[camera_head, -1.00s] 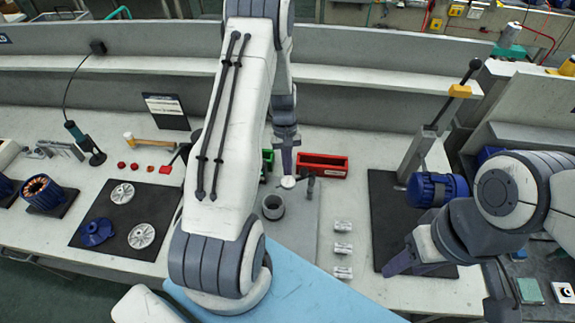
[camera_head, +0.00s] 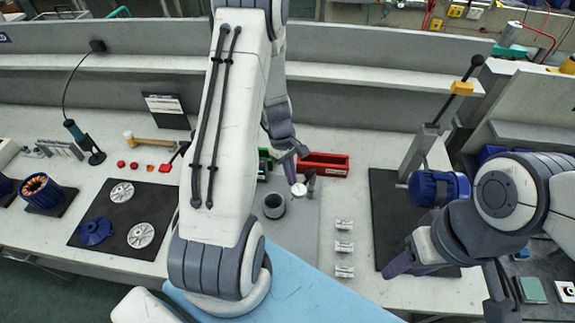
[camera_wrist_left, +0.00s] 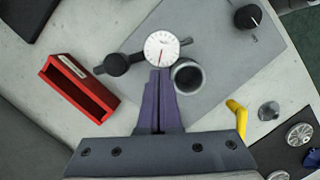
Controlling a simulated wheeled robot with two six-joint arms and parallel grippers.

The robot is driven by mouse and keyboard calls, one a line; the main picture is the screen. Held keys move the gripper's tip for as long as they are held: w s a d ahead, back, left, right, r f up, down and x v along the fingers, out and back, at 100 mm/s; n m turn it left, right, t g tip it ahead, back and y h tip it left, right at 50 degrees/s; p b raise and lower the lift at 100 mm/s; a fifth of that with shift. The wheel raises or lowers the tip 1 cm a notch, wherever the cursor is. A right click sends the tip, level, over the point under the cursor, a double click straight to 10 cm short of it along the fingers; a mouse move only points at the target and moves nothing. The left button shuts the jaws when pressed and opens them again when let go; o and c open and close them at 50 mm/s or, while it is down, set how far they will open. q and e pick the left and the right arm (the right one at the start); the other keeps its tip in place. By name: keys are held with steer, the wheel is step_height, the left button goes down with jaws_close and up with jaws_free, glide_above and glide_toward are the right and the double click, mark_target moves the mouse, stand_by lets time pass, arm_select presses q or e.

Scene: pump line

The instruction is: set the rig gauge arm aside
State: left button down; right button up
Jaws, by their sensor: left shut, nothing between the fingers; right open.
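The rig gauge arm has a white round dial (camera_head: 299,189) beside a dark upright post (camera_head: 311,183). In the left wrist view the dial (camera_wrist_left: 161,47) lies at the end of a short dark arm from the round black post top (camera_wrist_left: 116,64). A grey hollow cylinder (camera_head: 274,206) stands just left of the dial; it also shows in the left wrist view (camera_wrist_left: 187,77). My left gripper (camera_head: 290,172) is shut and empty, its purple fingertips (camera_wrist_left: 159,73) at the dial's edge; I cannot tell whether they touch. My right gripper (camera_head: 398,263) is open, low over the right-hand dark mat.
A red bin (camera_head: 324,165) stands behind the gauge. Several small silver parts (camera_head: 344,247) line up to its right front. A press with a blue motor (camera_head: 436,188) stands on the right mat. A dark mat (camera_head: 117,195) with discs lies left.

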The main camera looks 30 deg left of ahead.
mark_target(301, 189)
arm_select(q)
steer(key=d+n, duration=0.1)
steer(key=d+n+b, duration=0.1)
steer(key=n, duration=0.1)
steer(key=shift+s+d+t, duration=0.2)
steer(key=shift+s+t, duration=0.2)
steer(key=shift+d, duration=0.35)
arm_select(e)
steer(key=shift+f, duration=0.85)
arm_select(q)
steer(key=shift+d, duration=0.1)
steer(key=s+a+r, duration=0.1)
steer(key=a+r, duration=0.5)
steer(key=r, duration=0.3)
steer(key=shift+a+r, duration=0.2)
steer(key=shift+r, duration=0.15)
arm_select(e)
steer(key=shift+s+a+r, duration=0.1)
steer(key=shift+a+r, duration=0.05)
steer(key=shift+a, duration=0.25)
